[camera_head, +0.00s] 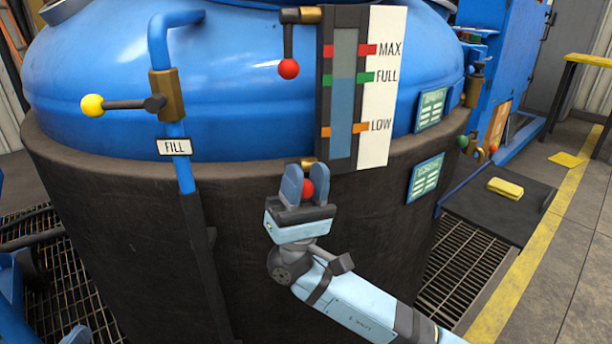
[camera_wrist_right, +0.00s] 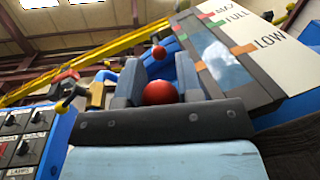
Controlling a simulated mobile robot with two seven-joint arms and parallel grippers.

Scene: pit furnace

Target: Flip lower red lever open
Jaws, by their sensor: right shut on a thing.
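The lower red lever's ball knob (camera_head: 308,189) is below the level gauge, between the fingers of my right gripper (camera_head: 305,184). In the right wrist view the red knob (camera_wrist_right: 161,93) sits between the two blue-grey fingers, and my right gripper (camera_wrist_right: 158,92) is shut on it. The lever's rod is mostly hidden by the fingers. The upper red lever (camera_head: 289,68) hangs down from its valve at the gauge's top left; its knob also shows in the wrist view (camera_wrist_right: 158,52).
The level gauge (camera_head: 343,95) with a MAX, FULL and LOW plate stands just above my right gripper. A yellow-knobbed lever (camera_head: 93,105) on the FILL pipe sticks out to the left. The blue tank (camera_head: 240,90) with its dark lower wall is close behind.

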